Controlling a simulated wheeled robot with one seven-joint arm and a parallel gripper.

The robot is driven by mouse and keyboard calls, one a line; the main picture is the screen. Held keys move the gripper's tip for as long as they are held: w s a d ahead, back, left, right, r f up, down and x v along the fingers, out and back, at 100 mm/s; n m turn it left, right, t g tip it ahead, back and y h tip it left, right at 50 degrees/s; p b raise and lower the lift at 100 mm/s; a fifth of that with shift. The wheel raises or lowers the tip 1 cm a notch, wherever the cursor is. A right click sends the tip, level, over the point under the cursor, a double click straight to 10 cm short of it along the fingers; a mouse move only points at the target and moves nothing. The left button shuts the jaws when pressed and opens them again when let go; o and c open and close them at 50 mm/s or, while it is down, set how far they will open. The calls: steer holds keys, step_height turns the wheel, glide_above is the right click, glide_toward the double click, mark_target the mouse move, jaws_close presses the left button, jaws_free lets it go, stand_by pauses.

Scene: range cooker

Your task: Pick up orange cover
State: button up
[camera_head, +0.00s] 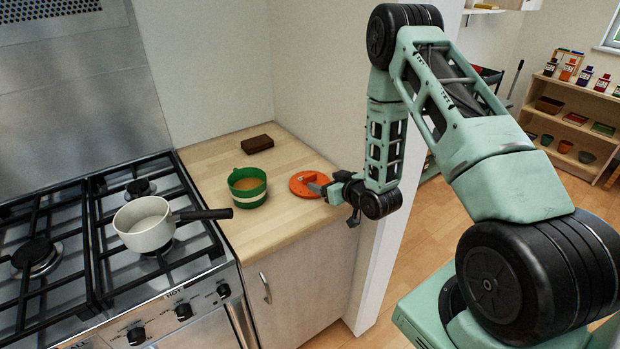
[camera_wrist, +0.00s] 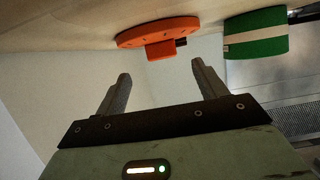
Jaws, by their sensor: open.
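The orange cover (camera_head: 306,184) is a flat round disc with a raised block handle. It lies on the wooden counter near its right edge. In the wrist view the orange cover (camera_wrist: 158,34) is just beyond the fingertips, with its handle in line with the gap between them. My gripper (camera_head: 333,190) is at the right edge of the counter, close beside the cover. In the wrist view my gripper (camera_wrist: 160,70) is open and empty, its two fingers apart. The head view does not show clearly whether a finger touches the cover.
A green pot with a white band (camera_head: 247,188) stands left of the cover. A dark brown block (camera_head: 257,143) lies behind, near the wall. A white saucepan (camera_head: 146,222) sits on the cooker (camera_head: 75,235), its handle reaching over the counter. A wall (camera_head: 310,90) rises behind the counter.

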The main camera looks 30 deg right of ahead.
mark_target(311, 176)
steer(key=shift+w+f, duration=0.15)
steer(key=shift+w, duration=0.4)
steer(key=shift+w+p, duration=0.35)
steer(key=shift+p, duration=0.1)
steer(key=p+x, duration=0.2)
steer(key=x, duration=0.1)
steer(key=shift+w+a, duration=0.2)
steer(key=shift+w, duration=0.05)
steer(key=shift+w+f, duration=0.25)
steer(key=shift+w, duration=0.2)
steer(key=c, duration=1.1)
